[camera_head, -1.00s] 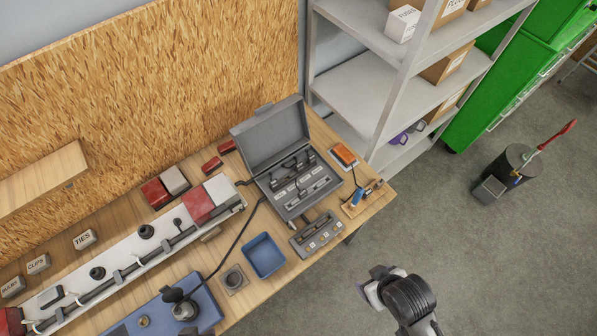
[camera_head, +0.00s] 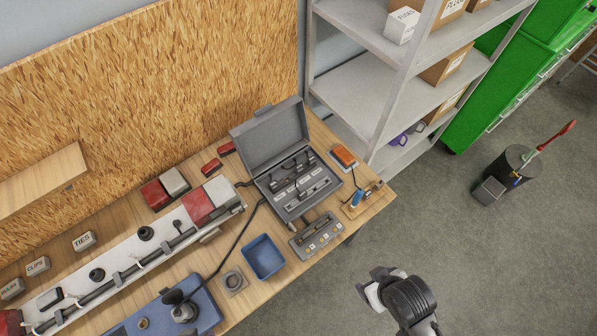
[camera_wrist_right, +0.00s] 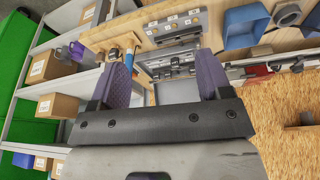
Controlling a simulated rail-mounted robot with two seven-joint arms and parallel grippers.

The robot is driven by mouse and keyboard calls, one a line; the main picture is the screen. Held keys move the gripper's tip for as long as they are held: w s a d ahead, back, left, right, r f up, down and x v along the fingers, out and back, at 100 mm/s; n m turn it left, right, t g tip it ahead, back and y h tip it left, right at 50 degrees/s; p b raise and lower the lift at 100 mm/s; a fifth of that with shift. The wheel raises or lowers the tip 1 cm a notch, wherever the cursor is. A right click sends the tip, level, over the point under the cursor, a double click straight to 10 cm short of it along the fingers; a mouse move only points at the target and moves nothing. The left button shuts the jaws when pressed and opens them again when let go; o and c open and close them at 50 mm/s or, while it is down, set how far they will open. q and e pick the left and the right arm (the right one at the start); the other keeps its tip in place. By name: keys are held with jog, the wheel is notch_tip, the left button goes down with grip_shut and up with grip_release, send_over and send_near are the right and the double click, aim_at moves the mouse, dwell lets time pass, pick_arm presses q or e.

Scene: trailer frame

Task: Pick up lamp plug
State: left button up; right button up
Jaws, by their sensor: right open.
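A dark cable with a black plug-like end (camera_head: 172,296) rests at a round grey part on the blue mat (camera_head: 206,309) at the front of the bench. I cannot tell for sure that this is the lamp plug. My right gripper (camera_head: 370,288) is off the bench's front edge, over the floor, well to the right of the mat. In the right wrist view it is open and empty, with its two purple fingers (camera_wrist_right: 164,85) wide apart. My left gripper is in neither view.
An open grey case (camera_head: 272,137) stands on the bench, with a grey socket strip (camera_head: 316,235) and blue bin (camera_head: 264,256) in front. A long white rail (camera_head: 140,258) runs along the bench. Shelves (camera_head: 372,92) stand at the right. The floor around the right gripper is clear.

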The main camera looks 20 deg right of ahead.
dwell(0.4)
jog(key=shift+a, duration=0.1)
jog(key=c, duration=0.4)
